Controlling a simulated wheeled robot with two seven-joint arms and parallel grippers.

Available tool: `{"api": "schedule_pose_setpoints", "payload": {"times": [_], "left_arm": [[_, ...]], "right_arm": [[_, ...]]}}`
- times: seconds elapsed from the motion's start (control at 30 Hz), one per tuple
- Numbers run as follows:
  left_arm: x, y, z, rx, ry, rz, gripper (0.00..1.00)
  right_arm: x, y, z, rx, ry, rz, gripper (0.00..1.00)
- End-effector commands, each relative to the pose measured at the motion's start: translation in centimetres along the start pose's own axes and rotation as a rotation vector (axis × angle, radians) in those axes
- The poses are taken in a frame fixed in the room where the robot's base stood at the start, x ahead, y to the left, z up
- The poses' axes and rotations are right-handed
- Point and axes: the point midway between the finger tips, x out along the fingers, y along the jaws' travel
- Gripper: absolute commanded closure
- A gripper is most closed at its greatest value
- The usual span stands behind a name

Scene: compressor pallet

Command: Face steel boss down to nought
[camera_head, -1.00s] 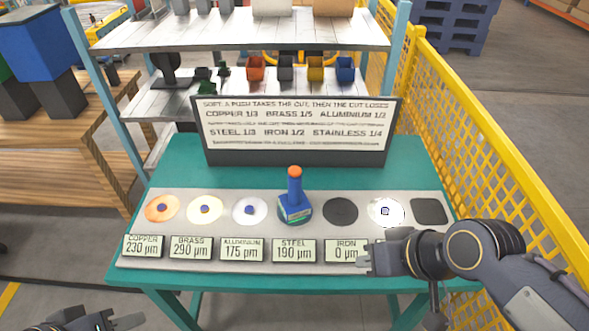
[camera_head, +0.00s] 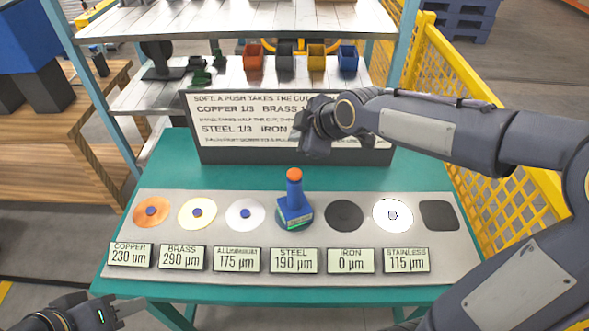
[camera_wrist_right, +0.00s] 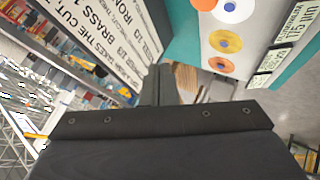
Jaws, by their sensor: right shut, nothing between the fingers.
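A blue tool with an orange knob (camera_head: 295,203) stands upright on the steel spot, hiding the boss under it. The steel display (camera_head: 293,260) reads 190 µm. My right gripper (camera_head: 312,150) is shut and empty, in front of the sign and above the tool, apart from it. Its closed fingers (camera_wrist_right: 157,86) also show in the right wrist view. My left gripper (camera_head: 108,305) is at the lower left corner, away from the discs; its jaws are unclear.
Copper (camera_head: 151,212), brass (camera_head: 197,227) and aluminium (camera_head: 245,228) discs lie left of the tool. A dark iron disc (camera_head: 344,215), a stainless disc (camera_head: 378,214) and a black square pad (camera_head: 439,215) lie right. The sign (camera_head: 240,143) stands behind, partly covered by my right arm.

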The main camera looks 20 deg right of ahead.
Motion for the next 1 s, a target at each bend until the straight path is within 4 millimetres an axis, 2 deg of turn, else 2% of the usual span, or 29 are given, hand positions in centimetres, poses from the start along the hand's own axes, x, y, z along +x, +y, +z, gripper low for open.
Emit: {"api": "schedule_pose_setpoints", "payload": {"times": [0.53, 1.0], "left_arm": [[0.6, -0.2, 0.3, 0.0, 0.0, 0.0, 0.64], [4.2, -1.9, 2.1, 0.0, 0.0, 0.0, 0.64]], "right_arm": [[0.7, -0.5, 0.4, -0.002, 0.0, 0.0, 1.0], [5.0, -3.7, 3.6, -0.001, 0.0, -0.001, 1.0]]}}
